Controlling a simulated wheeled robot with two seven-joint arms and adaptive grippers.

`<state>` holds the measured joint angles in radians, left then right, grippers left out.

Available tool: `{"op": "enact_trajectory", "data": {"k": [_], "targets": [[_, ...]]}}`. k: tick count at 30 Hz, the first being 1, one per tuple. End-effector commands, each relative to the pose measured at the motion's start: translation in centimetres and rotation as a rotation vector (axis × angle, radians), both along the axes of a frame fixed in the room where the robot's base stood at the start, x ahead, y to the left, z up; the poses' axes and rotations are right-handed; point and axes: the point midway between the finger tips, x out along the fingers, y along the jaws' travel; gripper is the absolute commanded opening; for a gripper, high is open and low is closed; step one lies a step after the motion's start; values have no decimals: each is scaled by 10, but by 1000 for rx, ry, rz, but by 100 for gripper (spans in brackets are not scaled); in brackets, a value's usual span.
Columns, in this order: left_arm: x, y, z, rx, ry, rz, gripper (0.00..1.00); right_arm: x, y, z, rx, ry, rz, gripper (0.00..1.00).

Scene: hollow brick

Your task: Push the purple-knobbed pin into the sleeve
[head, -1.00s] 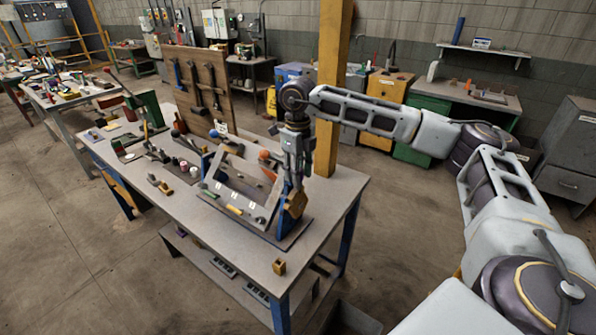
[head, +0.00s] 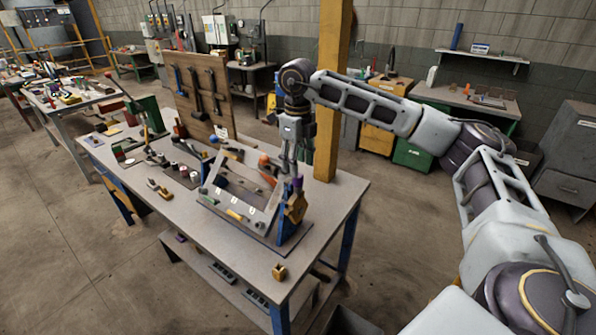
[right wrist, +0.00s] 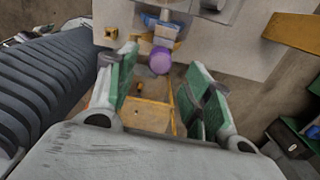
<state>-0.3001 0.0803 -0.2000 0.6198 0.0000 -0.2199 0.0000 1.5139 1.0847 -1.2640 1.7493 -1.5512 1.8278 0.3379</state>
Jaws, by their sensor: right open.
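The purple knob of the pin (head: 298,183) shows at the right end of the grey tilted frame, just above a brass-coloured part (head: 295,207). I cannot make out the sleeve for certain, nor how deep the pin sits. The knob also shows in the right wrist view (right wrist: 160,61), round and between the lines of the two fingers, beyond their tips. My right gripper (head: 291,170) points down, just above and slightly left of the knob in the head view. Its green-padded fingers (right wrist: 163,84) are apart, with nothing between them. My left gripper is out of view.
The grey tilted frame (head: 258,213) stands on the workbench (head: 225,262). A small brass block (head: 279,272) lies near the front edge. Tools and small parts fill the bench's left side, before an upright wooden tool board (head: 214,112). A yellow post (head: 333,100) rises behind the arm.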

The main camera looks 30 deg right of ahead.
Motion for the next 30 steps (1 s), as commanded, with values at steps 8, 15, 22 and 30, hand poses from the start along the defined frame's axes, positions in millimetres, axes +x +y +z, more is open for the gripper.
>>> {"op": "enact_trajectory", "data": {"k": [8, 15, 22, 30], "targets": [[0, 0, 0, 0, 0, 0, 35, 0, 0, 41, 1, -2, 0, 51], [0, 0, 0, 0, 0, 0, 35, 0, 0, 63, 0, 0, 0, 51], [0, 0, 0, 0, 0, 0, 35, 0, 0, 67, 0, 0, 0, 51], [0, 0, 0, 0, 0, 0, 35, 0, 0, 67, 0, 0, 0, 51]]}}
